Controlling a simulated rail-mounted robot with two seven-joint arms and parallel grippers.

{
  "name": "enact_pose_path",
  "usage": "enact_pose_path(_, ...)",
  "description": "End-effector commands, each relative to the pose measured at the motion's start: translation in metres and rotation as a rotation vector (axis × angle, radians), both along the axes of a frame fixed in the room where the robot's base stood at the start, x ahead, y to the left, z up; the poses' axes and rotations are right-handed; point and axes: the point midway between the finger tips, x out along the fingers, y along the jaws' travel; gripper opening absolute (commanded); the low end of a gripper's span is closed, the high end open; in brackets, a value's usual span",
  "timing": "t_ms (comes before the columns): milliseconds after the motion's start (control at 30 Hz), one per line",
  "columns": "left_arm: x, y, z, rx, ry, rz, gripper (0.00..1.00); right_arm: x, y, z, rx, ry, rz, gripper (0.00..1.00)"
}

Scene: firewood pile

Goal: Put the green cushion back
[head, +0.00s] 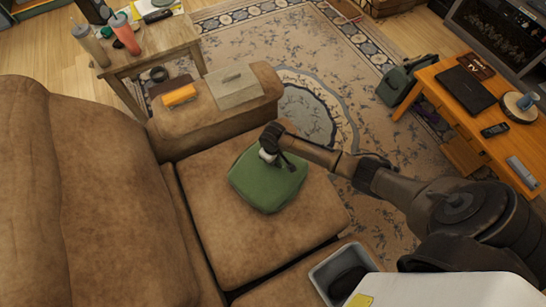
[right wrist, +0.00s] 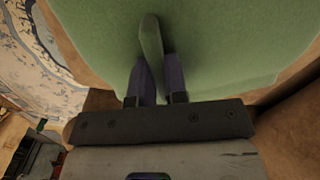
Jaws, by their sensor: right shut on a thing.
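The green cushion (head: 268,185) is over the brown sofa seat (head: 235,265), close to the armrest, and looks flat. I cannot tell whether it fully rests on the seat. My right gripper (head: 268,158) reaches in from the right and is shut on the cushion's upper part. In the right wrist view the two dark fingers (right wrist: 158,75) pinch a raised fold of the green cushion (right wrist: 90,40). My left gripper is not in view.
The sofa backrest (head: 85,190) rises at left. The armrest (head: 265,85) holds an orange object (head: 179,95) and a grey board (head: 233,87). A grey bin (head: 318,275) is at bottom right of the seat. A wooden table (head: 450,110) with a laptop stands at right.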

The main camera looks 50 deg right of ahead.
Motion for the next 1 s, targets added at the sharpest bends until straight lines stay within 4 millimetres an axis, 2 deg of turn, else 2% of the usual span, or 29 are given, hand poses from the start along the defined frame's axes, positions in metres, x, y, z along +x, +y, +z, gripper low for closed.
enact_pose_path(200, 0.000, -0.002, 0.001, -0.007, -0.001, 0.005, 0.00, 0.001, 0.000, -0.002, 0.000, -0.001, -0.001, 0.00)
enact_pose_path(233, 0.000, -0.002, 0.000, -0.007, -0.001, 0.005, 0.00, 0.000, 0.000, -0.002, 0.000, -0.001, 0.000, 0.14)
enact_pose_path(500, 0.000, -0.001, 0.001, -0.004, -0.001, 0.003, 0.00, 0.000, 0.000, -0.002, 0.000, 0.000, 0.000, 0.39)
enact_pose_path(800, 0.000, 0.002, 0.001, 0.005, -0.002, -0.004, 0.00, 0.000, -0.001, 0.002, -0.001, -0.001, 0.000, 0.39)
enact_pose_path(1000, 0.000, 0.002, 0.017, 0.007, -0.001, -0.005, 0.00, 0.001, -0.001, 0.033, -0.001, -0.003, 0.001, 0.39)
